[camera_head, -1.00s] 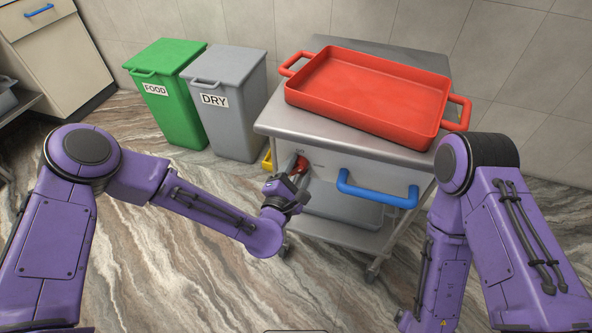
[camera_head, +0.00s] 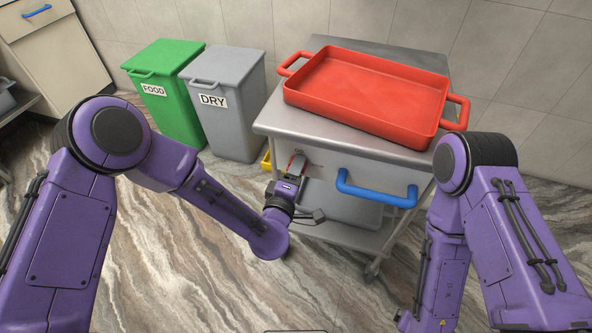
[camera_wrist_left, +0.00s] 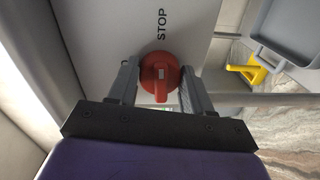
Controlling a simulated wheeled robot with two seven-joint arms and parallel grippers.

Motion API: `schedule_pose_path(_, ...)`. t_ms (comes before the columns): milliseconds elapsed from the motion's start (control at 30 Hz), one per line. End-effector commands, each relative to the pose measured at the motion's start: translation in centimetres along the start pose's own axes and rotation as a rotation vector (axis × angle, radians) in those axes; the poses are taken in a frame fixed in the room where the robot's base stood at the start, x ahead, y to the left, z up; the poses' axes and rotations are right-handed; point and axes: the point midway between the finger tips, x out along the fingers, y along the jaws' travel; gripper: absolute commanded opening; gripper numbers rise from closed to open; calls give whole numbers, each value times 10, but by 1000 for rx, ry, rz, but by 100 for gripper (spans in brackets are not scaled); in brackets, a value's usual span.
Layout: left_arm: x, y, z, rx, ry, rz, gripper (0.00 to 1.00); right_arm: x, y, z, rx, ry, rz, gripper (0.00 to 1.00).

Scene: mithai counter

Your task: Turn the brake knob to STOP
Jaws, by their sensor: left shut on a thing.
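The red brake knob (camera_wrist_left: 160,72) shows in the left wrist view, on the pale side panel of the steel cart. It is round with a raised grip bar and a small white mark. The bar lies upright in that picture, in line with the black word STOP (camera_wrist_left: 162,24) above it. My left gripper (camera_wrist_left: 158,82) has one finger on each side of the knob and is shut on it. In the head view my left gripper (camera_head: 297,165) is at the cart's front left, and the knob is mostly hidden behind it. My right gripper is out of view.
The cart top (camera_head: 290,128) carries a red tray (camera_head: 365,92). A blue handle (camera_head: 376,190) sticks out right of my left gripper. A grey DRY bin (camera_head: 235,110) and a green FOOD bin (camera_head: 170,95) stand left. A yellow object (camera_wrist_left: 250,70) is near the cart.

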Motion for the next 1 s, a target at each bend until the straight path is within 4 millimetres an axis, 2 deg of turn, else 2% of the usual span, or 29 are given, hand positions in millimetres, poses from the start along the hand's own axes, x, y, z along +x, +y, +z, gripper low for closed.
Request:
schedule_pose_path(300, 0, -1, 0, 80, 5, -3, 19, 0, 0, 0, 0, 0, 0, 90)
schedule_pose_path(733, 0, -1, 0, 89, 5, -3, 19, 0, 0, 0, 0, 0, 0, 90)
schedule_pose_path(767, 0, -1, 0, 89, 5, -3, 53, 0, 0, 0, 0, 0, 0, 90)
schedule_pose_path(833, 0, -1, 0, 88, 5, -3, 75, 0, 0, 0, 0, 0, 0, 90)
schedule_pose_path(1000, 0, -1, 0, 87, 5, -2, 75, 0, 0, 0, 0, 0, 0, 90)
